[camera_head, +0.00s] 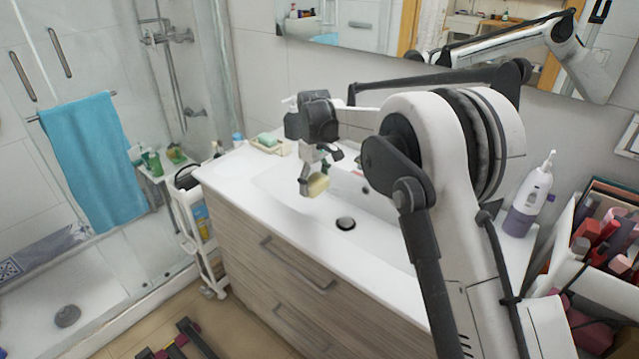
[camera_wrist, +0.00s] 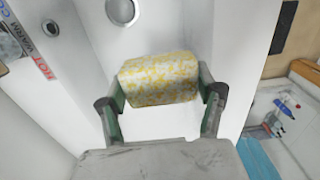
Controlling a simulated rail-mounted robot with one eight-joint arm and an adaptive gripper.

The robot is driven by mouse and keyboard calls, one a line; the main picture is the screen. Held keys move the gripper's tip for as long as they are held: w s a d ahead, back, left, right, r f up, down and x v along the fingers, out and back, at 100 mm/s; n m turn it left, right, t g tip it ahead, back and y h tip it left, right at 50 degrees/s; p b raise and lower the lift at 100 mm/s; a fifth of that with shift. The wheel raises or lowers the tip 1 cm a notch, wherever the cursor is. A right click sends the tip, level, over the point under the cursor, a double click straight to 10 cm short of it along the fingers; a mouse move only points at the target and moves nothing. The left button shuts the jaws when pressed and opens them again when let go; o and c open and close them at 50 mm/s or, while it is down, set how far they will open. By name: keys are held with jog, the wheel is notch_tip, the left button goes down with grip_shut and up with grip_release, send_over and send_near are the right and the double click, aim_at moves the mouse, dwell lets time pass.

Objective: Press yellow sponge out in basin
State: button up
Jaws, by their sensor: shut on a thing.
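My gripper (camera_head: 312,181) is shut on the yellow sponge (camera_head: 318,186) and holds it over the white basin (camera_head: 375,235). In the wrist view, the speckled yellow-and-white sponge (camera_wrist: 158,79) sits between the two fingertips (camera_wrist: 160,96), held at its ends. It looks like a thick, rounded block. The dark round drain (camera_head: 345,223) lies to the lower right of the sponge in the head view and also shows at the top of the wrist view (camera_wrist: 122,10). I cannot tell how far the sponge is above the basin floor.
A soap dish with a green bar (camera_head: 268,143) stands on the counter behind the gripper. A white pump bottle (camera_head: 530,195) and a box of cosmetics (camera_head: 600,245) are at the right. A marked strip reading HOT (camera_wrist: 40,68) shows in the wrist view.

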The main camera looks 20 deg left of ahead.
jog(key=shift+f+b, duration=2.2)
jog(key=shift+f, duration=4.1)
jog(key=shift+f+b, duration=0.5)
jog(key=shift+f, duration=0.15)
jog(key=shift+s+d+b, duration=0.1)
jog(key=shift+b, duration=1)
